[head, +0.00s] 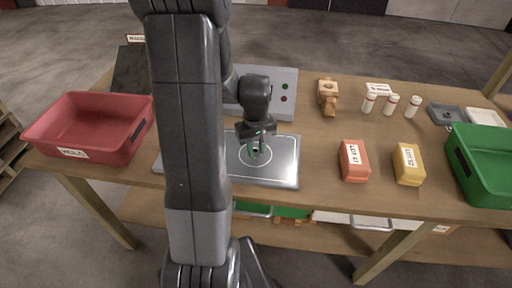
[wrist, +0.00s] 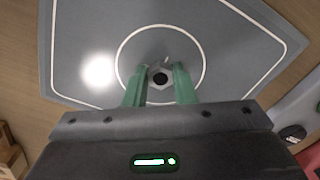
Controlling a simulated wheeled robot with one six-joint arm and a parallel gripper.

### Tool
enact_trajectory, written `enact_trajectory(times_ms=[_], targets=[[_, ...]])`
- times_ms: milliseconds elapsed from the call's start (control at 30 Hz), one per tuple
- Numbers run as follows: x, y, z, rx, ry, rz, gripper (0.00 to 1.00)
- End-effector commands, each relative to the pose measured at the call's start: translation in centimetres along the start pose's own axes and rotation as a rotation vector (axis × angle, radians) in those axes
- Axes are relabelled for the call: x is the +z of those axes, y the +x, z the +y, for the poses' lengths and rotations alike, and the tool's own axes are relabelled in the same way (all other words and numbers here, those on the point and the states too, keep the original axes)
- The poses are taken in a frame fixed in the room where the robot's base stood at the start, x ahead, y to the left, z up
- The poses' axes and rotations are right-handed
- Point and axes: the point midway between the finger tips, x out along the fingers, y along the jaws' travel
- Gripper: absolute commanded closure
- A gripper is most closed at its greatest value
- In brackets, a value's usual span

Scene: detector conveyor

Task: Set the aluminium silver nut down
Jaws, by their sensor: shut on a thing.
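My gripper (wrist: 160,88) has green fingers and points down over the grey metal plate with a white circle and outline. The silver nut (wrist: 160,77), with a dark hole, is between the fingertips in the wrist view, inside the white circle. The fingers are shut on it. I cannot tell whether the nut touches the plate. In the head view my gripper (head: 256,150) is over the circle on the plate (head: 284,174), and the nut is too small to make out. My arm hides the left part of the plate.
A red bin (head: 88,118) stands at the left and a green bin (head: 485,165) at the right. An orange block (head: 354,161) and a yellow block (head: 408,164) sit right of the plate. Behind are a grey box with buttons (head: 284,80), a wooden piece (head: 327,95) and white bottles (head: 390,104).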

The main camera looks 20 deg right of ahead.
Motion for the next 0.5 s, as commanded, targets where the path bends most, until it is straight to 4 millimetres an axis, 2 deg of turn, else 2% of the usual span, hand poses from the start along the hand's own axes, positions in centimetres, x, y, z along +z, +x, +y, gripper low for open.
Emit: enact_trajectory(times_ms=[33,100,133,500], targets=[[0.0,0.09,0.0,0.0,0.0,0.0,0.7],[0.0,0.05,0.0,0.0,0.0,0.0,0.57],[0.0,0.05,0.0,0.0,0.0,0.0,0.55],[-0.02,-0.54,0.01,0.0,0.0,0.001,0.55]])
